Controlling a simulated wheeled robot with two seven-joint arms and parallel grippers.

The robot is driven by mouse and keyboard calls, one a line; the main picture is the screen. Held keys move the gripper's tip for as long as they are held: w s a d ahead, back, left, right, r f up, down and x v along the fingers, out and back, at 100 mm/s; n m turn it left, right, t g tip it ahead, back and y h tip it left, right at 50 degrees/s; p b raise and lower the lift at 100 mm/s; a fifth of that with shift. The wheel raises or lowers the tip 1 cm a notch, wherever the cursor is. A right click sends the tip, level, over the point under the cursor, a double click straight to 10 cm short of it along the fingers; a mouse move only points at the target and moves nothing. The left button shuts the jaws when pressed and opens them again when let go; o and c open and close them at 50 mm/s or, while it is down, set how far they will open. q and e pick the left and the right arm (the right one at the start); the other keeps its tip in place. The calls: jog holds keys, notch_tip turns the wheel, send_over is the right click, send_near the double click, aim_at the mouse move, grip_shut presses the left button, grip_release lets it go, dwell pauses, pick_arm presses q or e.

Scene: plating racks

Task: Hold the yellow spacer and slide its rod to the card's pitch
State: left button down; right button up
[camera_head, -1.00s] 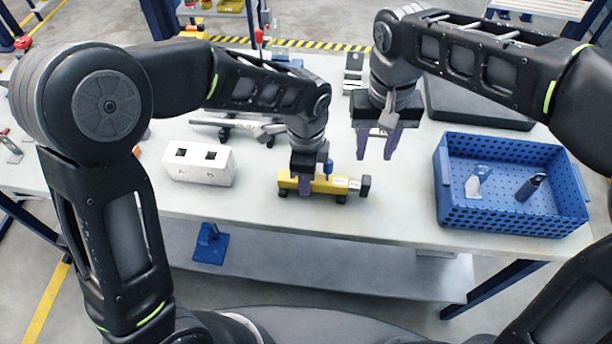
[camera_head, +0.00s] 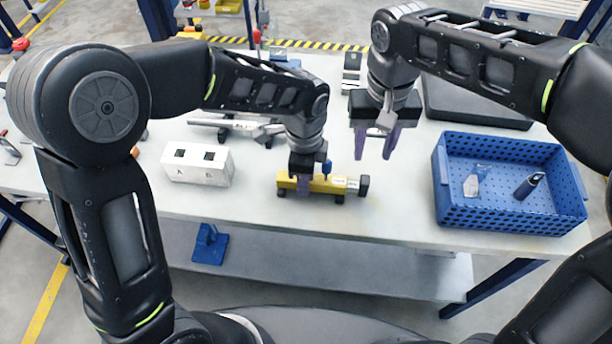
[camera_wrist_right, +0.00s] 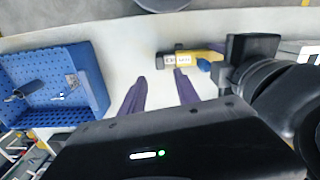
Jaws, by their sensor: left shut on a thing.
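The yellow spacer (camera_head: 325,186) lies on the table near its front edge, with a blue knob (camera_head: 327,168) on top, a white label (camera_head: 345,182) and a dark block (camera_head: 364,185) at its right end. My left gripper (camera_head: 304,186) is shut on the spacer's left part from above. In the right wrist view the spacer (camera_wrist_right: 205,55) shows at the top, with its label (camera_wrist_right: 177,60). My right gripper (camera_head: 377,143) is open and empty above the table, behind and right of the spacer; its fingers (camera_wrist_right: 160,92) are apart in the wrist view. A separate card is not clearly identifiable.
A white block with two square holes (camera_head: 197,172) stands left of the spacer. A blue perforated crate (camera_head: 510,222) with a few small items stands at the right. A dark flat tray (camera_head: 470,105) lies behind it. The table between spacer and crate is clear.

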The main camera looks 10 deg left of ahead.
aim_at(367, 180)
jog(key=shift+o, duration=0.8)
jog(key=shift+d, duration=0.2)
jog(key=shift+o, duration=0.2)
jog(key=d, duration=0.1)
jog(key=d+m, duration=0.1)
jog(key=d, duration=0.1)
jog(key=shift+w, duration=0.35)
jog(key=shift+s+d+f+m+y, duration=0.15)
jog(key=shift+m+y, duration=0.6)
jog(key=shift+m, duration=2.35)
jog(key=shift+s+d+r+m+y, duration=0.2)
jog(key=shift+m+y, duration=0.6)
jog(key=shift+m, duration=2.3)
jog(key=shift+d+f+m+y, duration=0.2)
jog(key=shift+m+y, duration=0.55)
jog(key=shift+m, duration=2.35)
jog(key=x, duration=1.2)
jog(key=shift+d, duration=0.1)
